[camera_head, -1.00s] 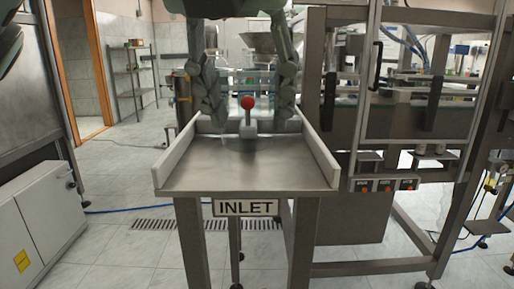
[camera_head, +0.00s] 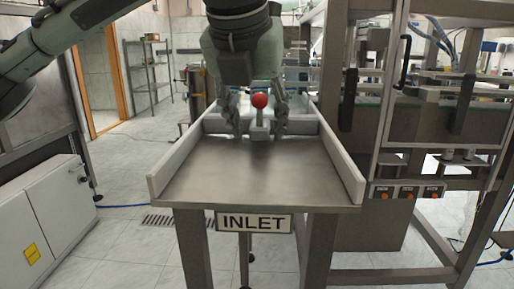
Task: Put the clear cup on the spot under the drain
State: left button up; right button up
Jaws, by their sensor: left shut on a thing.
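My left gripper (camera_head: 256,125) hangs above the far end of the metal inlet tray (camera_head: 250,178), with its fingers apart on either side of a red-knobbed lever (camera_head: 260,101) in the picture. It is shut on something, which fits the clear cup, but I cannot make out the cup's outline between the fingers. The lever rises from a small grey block at the tray's far end. The drain and the spot under it cannot be made out. My right gripper is not in view.
The tray has raised side walls and an INLET sign (camera_head: 254,223) on its front edge. A machine frame with a button panel (camera_head: 407,192) stands close on the right. A white cabinet (camera_head: 50,215) stands at the left. The tray's near surface is bare.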

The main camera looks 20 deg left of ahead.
aim_at(257, 148)
pick_arm(q)
notch_tip(257, 148, down, 4)
jog(key=shift+w+a+f, duration=0.1)
jog(key=o, duration=0.7)
jog(key=shift+f, duration=0.1)
jog(key=shift+o, duration=0.8)
